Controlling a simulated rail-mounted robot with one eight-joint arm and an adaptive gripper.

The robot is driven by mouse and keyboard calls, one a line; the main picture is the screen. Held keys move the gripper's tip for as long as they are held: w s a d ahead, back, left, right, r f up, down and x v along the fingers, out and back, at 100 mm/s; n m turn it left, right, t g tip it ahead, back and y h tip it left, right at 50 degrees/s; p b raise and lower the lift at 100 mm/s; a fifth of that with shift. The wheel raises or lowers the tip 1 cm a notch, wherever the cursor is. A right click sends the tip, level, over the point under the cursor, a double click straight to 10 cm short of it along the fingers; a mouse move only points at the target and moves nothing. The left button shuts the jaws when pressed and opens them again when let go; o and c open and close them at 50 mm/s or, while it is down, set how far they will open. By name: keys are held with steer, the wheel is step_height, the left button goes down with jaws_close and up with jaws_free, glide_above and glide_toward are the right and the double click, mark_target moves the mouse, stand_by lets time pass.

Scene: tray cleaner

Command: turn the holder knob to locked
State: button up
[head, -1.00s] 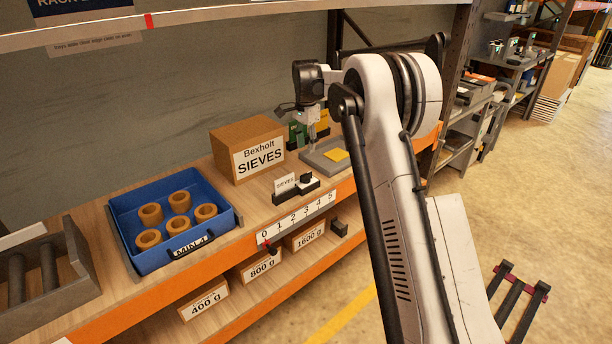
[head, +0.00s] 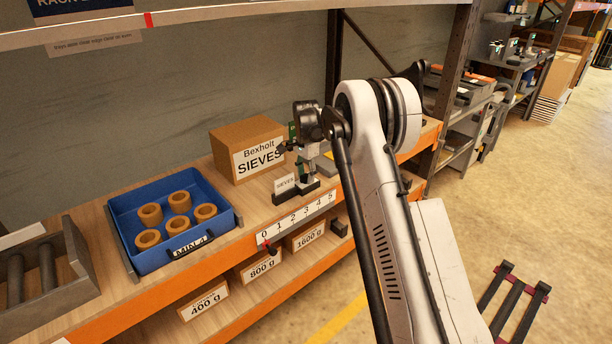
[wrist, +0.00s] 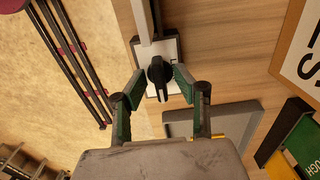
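My gripper (wrist: 160,78) is open, with one green-padded finger on each side of the knob. A gap shows on the left; whether the right finger touches is unclear. In the head view my gripper (head: 308,187) is over the holder's right end and hides the knob.
A Bexholt SIEVES box (head: 232,152) stands behind the holder. A blue bin (head: 125,232) with several tan rings is to the left. A grey tray (wrist: 232,122) lies close by in the wrist view. A number strip (head: 264,236) runs along the shelf's front edge.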

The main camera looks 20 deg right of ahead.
steer(key=shift+c, duration=0.5)
jaws_close()
steer(key=shift+n, duration=0.3)
steer(key=n+b, duration=0.1)
steer(key=n, duration=0.1)
steer(key=shift+n+b, duration=0.4)
steer(key=n+b, duration=0.1)
steer(key=n, duration=0.2)
steer(key=shift+n, duration=0.4)
steer(key=n+b, duration=0.1)
steer(key=n, duration=0.4)
steer(key=shift+b, duration=0.3)
steer(key=n, duration=0.5)
steer(key=shift+b, duration=0.4)
steer(key=shift+n, duration=0.5)
